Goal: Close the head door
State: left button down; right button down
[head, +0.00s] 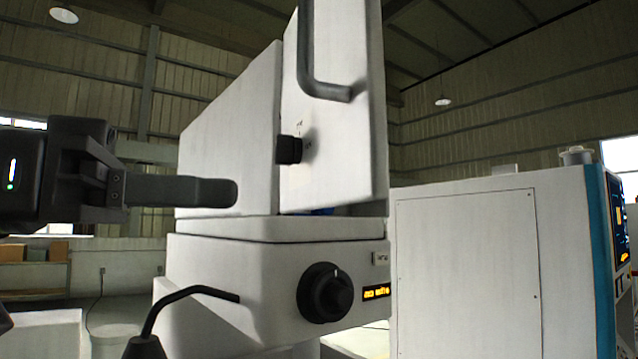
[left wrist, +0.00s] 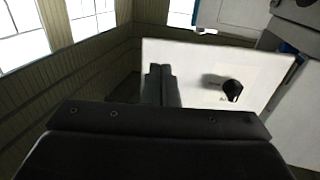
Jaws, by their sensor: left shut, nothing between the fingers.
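The head door (head: 350,150) is a white panel on the upper part of the white machine, with a grey bar handle (head: 330,92) and a black knob (head: 289,150). It stands swung out from the head, with a sliver of blue below its lower edge. In the left wrist view the door (left wrist: 195,60) spans the middle, with a black knob (left wrist: 232,91). My left gripper (head: 228,192) is shut and empty, left of the door in the head view. Its fingers (left wrist: 159,70) overlap the door's left part in the left wrist view; contact cannot be told.
Below the head are a black dial (head: 326,292) and an orange display (head: 376,292). A black bent rod (head: 185,292) rises in front of the machine's lower left. A white cabinet (head: 470,270) with a blue edge stands at right. Open space lies left of the machine.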

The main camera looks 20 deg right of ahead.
aim_at(354, 199)
pick_arm(q)
jog(key=d+p, duration=0.1)
jog(key=d, duration=0.3)
jog(key=d+p, duration=0.2)
jog(key=d, duration=0.2)
jog(key=shift+w+d+r, duration=0.1)
jog(key=shift+w+d, duration=0.1)
jog(key=shift+d, duration=0.55)
